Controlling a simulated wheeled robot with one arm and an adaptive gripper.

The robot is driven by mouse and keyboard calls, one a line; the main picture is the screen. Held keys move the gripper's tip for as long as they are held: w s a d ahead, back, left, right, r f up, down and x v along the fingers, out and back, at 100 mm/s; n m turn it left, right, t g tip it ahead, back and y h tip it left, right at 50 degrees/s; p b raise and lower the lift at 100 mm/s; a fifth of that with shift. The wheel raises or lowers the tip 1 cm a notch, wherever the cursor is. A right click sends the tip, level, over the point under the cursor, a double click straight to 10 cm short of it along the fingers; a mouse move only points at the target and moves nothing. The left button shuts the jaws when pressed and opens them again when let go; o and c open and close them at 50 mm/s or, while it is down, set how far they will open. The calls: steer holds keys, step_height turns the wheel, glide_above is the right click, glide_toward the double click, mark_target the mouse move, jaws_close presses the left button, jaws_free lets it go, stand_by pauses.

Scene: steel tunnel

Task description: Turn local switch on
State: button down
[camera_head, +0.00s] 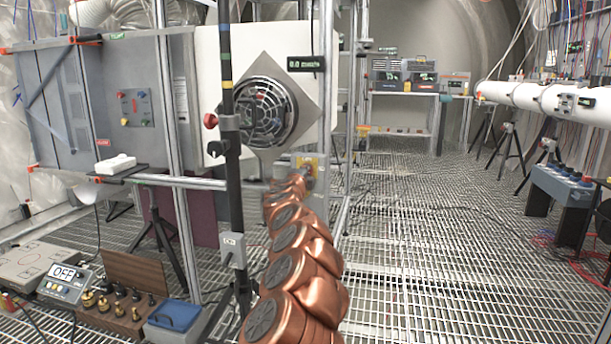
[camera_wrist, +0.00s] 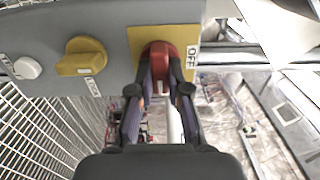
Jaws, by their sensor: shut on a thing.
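A red rotary knob (camera_wrist: 158,54) sits on a yellow plate (camera_wrist: 142,38) at the end of a grey panel in the wrist view. A label reading OFF stands beside the plate on its right. My gripper (camera_wrist: 160,78) is shut on the red knob, with one finger on each side of it. The fingers hide part of the knob's lower edge. In the head view the yellow plate (camera_head: 313,162) shows small beyond the end of my copper arm, and my gripper there is mostly hidden.
To the left on the same panel are a yellow knob (camera_wrist: 83,57) and a white round button (camera_wrist: 27,68), with small labels hard to read. A round grille (camera_head: 265,112) on a pale panel and a black pole (camera_head: 231,150) stand close to my arm. Grated floor at right is mostly open.

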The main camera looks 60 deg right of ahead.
steer(key=shift+s+f, duration=0.1)
stand_by(0.3)
steer(key=c, duration=1.1)
jaws_free()
steer(key=v, duration=1.2)
stand_by(0.3)
